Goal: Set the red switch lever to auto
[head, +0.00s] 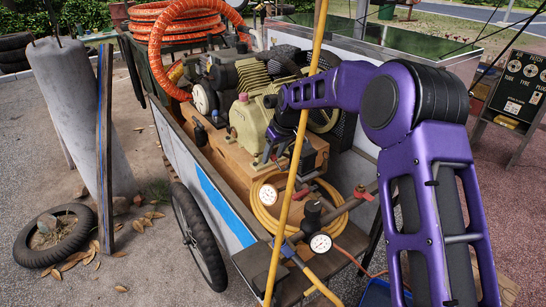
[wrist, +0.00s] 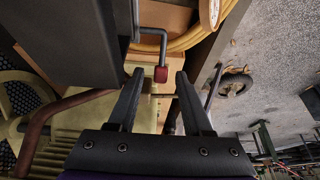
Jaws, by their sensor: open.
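In the wrist view, the red switch lever shows as a bent grey rod with a red tip (wrist: 161,74). The rod comes out beside a dark grey box (wrist: 68,40) at the upper left. My gripper (wrist: 159,78) is open and empty, and the red tip appears between its two fingertips, with gaps on both sides. I cannot tell whether the tip is level with the fingertips or beyond them. In the head view, my gripper (head: 268,158) is low in front of the cream compressor pump (head: 250,122). I cannot make out the lever there, nor any auto marking.
A yellow pole (head: 296,160) crosses in front of the cart near my gripper. A coiled yellow hose (head: 262,212) and a pressure gauge (head: 320,243) lie below. A dark red pipe (wrist: 40,125) runs at the left of the wrist view. A loose tyre (head: 55,236) lies on the ground.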

